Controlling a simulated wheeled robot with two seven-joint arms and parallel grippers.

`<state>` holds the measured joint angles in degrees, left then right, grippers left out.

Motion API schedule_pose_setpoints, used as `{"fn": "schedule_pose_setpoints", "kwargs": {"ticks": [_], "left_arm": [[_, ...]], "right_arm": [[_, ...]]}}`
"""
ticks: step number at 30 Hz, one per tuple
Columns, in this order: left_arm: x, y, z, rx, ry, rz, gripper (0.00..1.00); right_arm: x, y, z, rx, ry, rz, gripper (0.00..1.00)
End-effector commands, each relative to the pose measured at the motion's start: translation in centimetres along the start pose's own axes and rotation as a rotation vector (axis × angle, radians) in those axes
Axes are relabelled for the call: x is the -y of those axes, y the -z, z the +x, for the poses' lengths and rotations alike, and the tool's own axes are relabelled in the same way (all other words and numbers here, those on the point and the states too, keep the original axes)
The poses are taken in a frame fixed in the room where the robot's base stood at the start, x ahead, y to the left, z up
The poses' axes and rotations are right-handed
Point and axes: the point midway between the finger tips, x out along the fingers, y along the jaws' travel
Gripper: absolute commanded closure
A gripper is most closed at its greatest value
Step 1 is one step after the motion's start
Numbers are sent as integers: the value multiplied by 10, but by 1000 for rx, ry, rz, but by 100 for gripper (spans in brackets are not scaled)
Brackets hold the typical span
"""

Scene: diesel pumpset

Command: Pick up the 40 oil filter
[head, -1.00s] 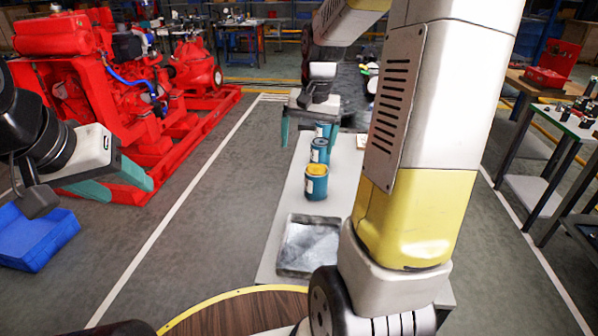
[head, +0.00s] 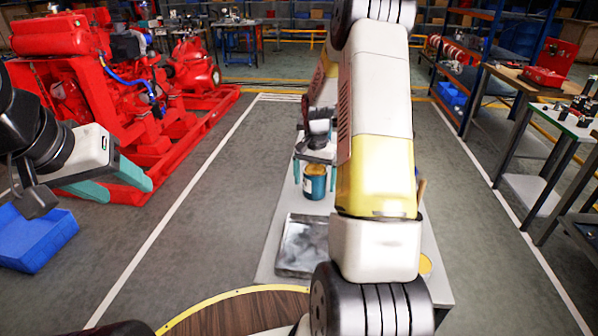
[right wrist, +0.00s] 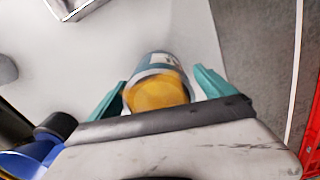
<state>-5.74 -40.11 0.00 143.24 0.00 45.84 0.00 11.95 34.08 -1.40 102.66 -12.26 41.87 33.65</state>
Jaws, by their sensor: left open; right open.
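A blue-teal can with a yellow top (head: 314,184), likely an oil filter, stands upright on the pale table (head: 268,250); I cannot read its label. The can also shows in the right wrist view (right wrist: 157,92), between the two teal fingers. My right gripper (head: 315,168) is open around or just above this can; contact cannot be told. In the right wrist view, my right gripper (right wrist: 162,92) has a finger on either side of the yellow top. My left gripper (head: 113,182) is open and empty at the far left, away from the table.
A grey metal tray (head: 303,245) lies on the table nearer than the can. My right arm hides much of the table's right side. A blue bin (head: 35,238) and a red pumpset (head: 130,110) stand at the left. Benches (head: 545,120) stand at the right.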

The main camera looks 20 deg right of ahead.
Motion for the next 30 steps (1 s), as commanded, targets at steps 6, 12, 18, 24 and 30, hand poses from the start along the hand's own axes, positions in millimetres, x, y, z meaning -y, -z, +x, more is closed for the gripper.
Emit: {"fn": "schedule_pose_setpoints", "kwargs": {"ticks": [6,12,18,24,30], "left_arm": [[0,0,0,0,0,0,44],[0,0,0,0,0,0,44],[0,0,0,0,0,0,44],[0,0,0,0,0,0,44],[0,0,0,0,0,0,44]], "right_arm": [[-1,0,16,0,0,2,7],[-1,0,16,-1,0,1,11],[-1,0,16,-1,0,1,50],[-1,0,16,-1,0,1,89],[0,0,15,-2,1,1,97]]}}
